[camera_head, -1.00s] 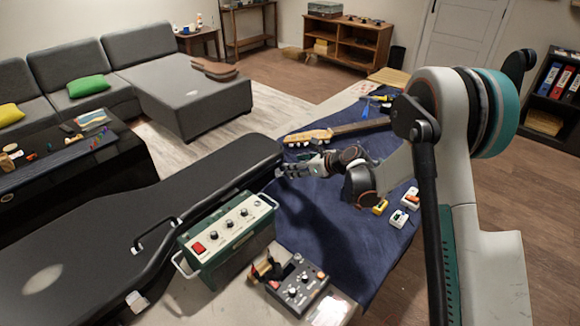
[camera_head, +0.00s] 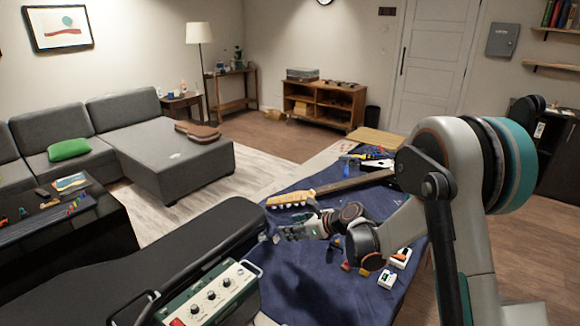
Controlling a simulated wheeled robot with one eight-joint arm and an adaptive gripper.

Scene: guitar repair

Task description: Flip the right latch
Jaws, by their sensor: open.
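A black guitar case (camera_head: 150,262) lies closed at the lower left, with a dark handle (camera_head: 140,305) on its near side. I cannot make out the right latch; a small pale metal piece (camera_head: 262,238) shows at the case's right end, close to my gripper. My gripper (camera_head: 283,234) reaches in from the right over the blue cloth, beside that end of the case. It is open and holds nothing that I can see. Its fingertips are small in view, and I cannot tell whether they touch the case.
A green amplifier box (camera_head: 215,296) with knobs stands against the case's near side. A guitar neck (camera_head: 340,187) lies beyond my gripper on the blue cloth (camera_head: 310,285). White and yellow small boxes (camera_head: 388,279) lie right of it. A grey sofa (camera_head: 165,150) stands behind.

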